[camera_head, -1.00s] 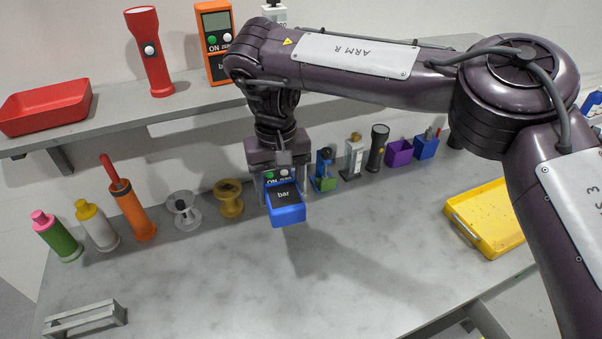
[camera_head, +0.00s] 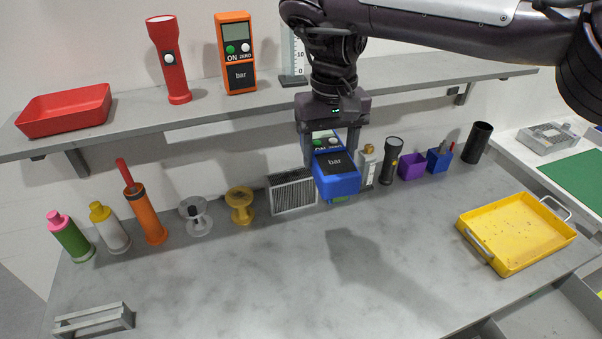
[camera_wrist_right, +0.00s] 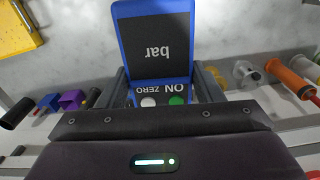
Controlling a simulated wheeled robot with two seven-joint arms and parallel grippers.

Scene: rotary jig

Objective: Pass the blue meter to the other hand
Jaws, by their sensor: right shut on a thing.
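The blue meter (camera_head: 337,178) has a dark "bar" screen and green and white buttons. My right gripper (camera_head: 331,150) is shut on it, one finger on each side near the button end. The meter hangs tilted above the back part of the grey bench, apart from it, with a shadow below. In the right wrist view the meter (camera_wrist_right: 155,45) sits between the two fingers of my right gripper (camera_wrist_right: 168,90). My left gripper is not in view.
A yellow tray (camera_head: 517,236) lies at the right of the bench. Bottles, an orange pump (camera_head: 150,218), spools, a grey vent box (camera_head: 292,193) and a black torch (camera_head: 391,160) line the back. A shelf above holds an orange meter (camera_head: 236,55). The bench's middle is clear.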

